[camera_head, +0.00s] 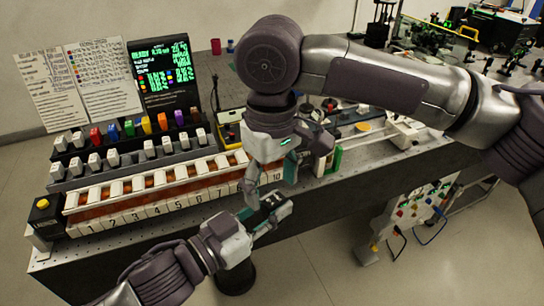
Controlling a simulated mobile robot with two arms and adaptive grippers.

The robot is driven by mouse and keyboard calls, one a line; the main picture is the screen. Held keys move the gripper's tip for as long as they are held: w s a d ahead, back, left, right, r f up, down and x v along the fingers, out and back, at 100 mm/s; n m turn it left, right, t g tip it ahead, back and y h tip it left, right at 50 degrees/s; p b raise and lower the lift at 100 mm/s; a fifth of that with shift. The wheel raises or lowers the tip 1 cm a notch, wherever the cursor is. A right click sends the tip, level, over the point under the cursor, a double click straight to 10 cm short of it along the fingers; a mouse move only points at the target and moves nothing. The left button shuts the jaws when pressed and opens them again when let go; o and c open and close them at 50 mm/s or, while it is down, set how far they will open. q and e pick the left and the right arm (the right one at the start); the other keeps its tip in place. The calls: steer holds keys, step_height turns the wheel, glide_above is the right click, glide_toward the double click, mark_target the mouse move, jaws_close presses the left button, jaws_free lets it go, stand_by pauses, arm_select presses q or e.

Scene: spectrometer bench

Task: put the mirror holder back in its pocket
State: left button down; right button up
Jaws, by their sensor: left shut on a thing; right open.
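My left gripper (268,213) reaches in from the lower left and is shut on a small dark thing (279,204), which seems to be the mirror holder. It is held in front of the bench edge, and the fingers partly hide it. My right gripper (271,184) comes down from above, its fingers open and apart, just above and behind the held thing. I cannot tell whether it touches it. A rail with numbered white pockets (157,197) runs along the bench front. The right gripper hides part of the rail's right end, near number 10.
Behind the rail stand rows of white and coloured blocks (147,126). A screen (163,72) and printed sheets stand behind. My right arm hides much of the bench's right side.

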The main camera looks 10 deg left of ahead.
steer(key=shift+f, duration=1.2)
steer(key=c, duration=1.2)
arm_select(q)
steer(key=c, duration=0.9)
jaws_free()
steer(key=shift+c, duration=0.2)
